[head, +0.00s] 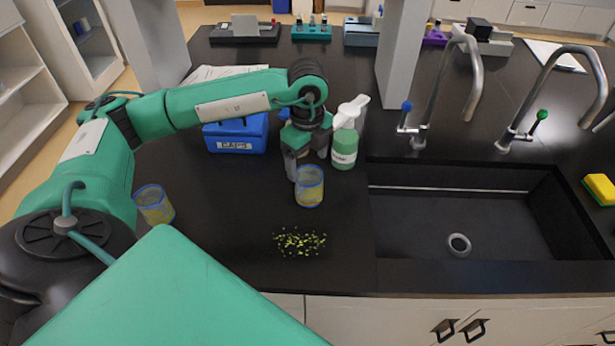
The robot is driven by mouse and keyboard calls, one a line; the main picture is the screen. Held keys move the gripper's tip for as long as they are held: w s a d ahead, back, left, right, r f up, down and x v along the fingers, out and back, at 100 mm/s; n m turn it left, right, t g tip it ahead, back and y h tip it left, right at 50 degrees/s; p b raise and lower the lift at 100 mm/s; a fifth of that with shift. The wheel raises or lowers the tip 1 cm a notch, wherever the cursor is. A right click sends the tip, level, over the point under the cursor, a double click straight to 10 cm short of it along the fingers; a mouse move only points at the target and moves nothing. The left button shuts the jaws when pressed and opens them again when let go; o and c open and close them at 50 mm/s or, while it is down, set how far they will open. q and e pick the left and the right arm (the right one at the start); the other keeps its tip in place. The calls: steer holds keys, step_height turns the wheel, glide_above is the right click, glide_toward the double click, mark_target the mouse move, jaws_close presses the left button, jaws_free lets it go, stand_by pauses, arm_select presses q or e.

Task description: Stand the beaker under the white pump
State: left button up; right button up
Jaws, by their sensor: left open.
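A clear beaker with a blue rim and yellowish contents (309,188) stands on the black counter. A green bottle with a white pump (345,137) stands just behind it and to its right. The beaker looks to be in front of the bottle; I cannot tell whether it is under the spout. My left gripper (305,160) is open and points down just behind the beaker, hiding part of the space between beaker and bottle. Whether its fingers touch the beaker is unclear. A second similar beaker (154,206) stands at the left, beside my arm. My right gripper is not in view.
A blue labelled box (236,134) stands behind my left gripper. Yellow-green bits (299,242) lie scattered on the counter in front. A sink (470,215) with curved taps, one blue-knobbed (406,107) and one green-knobbed (541,115), is at the right.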

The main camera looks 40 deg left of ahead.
arm_select(q)
steer(key=shift+r, duration=1.45)
